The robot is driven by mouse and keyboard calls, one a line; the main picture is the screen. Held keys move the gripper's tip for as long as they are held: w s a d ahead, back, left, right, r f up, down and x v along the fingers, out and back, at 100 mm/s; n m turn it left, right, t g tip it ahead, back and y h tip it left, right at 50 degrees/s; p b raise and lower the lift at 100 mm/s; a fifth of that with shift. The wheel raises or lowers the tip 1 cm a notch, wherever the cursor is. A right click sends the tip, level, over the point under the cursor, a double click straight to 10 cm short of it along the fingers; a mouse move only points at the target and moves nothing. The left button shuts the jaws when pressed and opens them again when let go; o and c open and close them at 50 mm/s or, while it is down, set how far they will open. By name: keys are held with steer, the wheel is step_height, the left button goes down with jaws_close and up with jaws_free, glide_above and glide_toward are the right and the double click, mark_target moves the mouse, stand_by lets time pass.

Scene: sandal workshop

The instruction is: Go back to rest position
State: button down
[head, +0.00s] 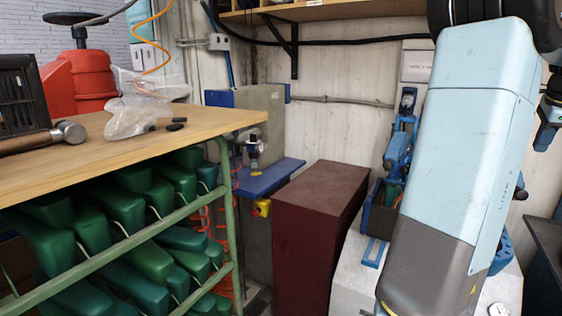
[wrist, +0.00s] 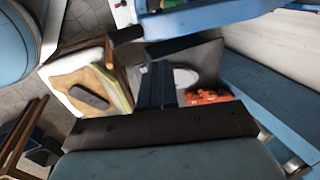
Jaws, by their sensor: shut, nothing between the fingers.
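My gripper (wrist: 158,72) shows in the wrist view as dark fingers reaching up from a dark crossbar. The fingers are together, with nothing between them. Behind them is a dark grey surface with a pale round patch and an orange-red item (wrist: 207,97). In the head view my light blue arm link fills the right side. A dark and blue part at the right edge may belong to my wrist; I cannot tell. The fingertips cannot be made out there.
A wooden bench (head: 150,128) with a hammer (head: 68,132) and a plastic bag (head: 133,115) stands left, above a rack of green shoe lasts (head: 120,210). A dark red box (head: 315,195) stands mid-floor. A blue machine (head: 397,155) stands partly behind my arm. A wooden shelf (head: 340,10) crosses above.

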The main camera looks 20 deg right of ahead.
steer(key=x, duration=0.9)
steer(key=shift+w+d+f, duration=0.25)
steer(key=shift+w, duration=0.05)
